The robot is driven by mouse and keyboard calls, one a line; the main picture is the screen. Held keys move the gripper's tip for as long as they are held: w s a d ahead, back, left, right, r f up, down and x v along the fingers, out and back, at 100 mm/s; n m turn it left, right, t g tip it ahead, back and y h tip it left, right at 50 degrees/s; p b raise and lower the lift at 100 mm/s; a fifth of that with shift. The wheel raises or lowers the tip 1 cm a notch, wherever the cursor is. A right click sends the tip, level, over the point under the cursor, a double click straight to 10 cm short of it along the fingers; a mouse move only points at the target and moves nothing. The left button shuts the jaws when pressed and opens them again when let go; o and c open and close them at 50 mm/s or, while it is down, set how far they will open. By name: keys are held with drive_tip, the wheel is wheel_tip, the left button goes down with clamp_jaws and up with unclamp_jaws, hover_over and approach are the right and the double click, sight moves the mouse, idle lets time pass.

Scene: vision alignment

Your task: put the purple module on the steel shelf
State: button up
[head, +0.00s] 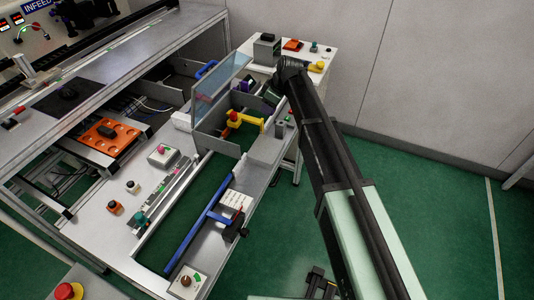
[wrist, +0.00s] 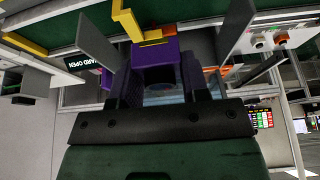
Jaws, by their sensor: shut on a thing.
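The purple module (wrist: 155,62) is a boxy purple block between the fingers of my gripper (wrist: 158,88) in the wrist view. My gripper is shut on it, with a dark finger at each side. In the head view the module (head: 247,86) shows as a small purple patch beside my gripper (head: 262,92), near a tilted clear panel (head: 220,84). My gripper and arm hide part of that area. A long grey metal ledge (head: 262,160) runs along the front of the station; I cannot tell if it is the steel shelf.
A yellow bracket (head: 247,122) with a red knob stands close to my gripper, and yellow parts show ahead in the wrist view (wrist: 127,22). A blue bar (head: 200,226) lies along the ledge. A white side table (head: 318,58) at the back holds several small parts.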

sight(267, 149)
wheel_tip(267, 149, down, 21)
drive_tip(key=b, duration=2)
drive_tip(key=shift+w+r, duration=0.15)
drive_tip(key=shift+r, duration=0.4)
drive_tip(key=shift+f, duration=0.3)
drive_tip(key=o, duration=0.9)
drive_tip(key=shift+r, duration=0.1)
drive_tip(key=p+v, duration=1.1)
drive_tip(key=v, duration=0.1)
drive_tip(key=shift+r+p, duration=0.2)
drive_tip(key=shift+p, duration=0.15)
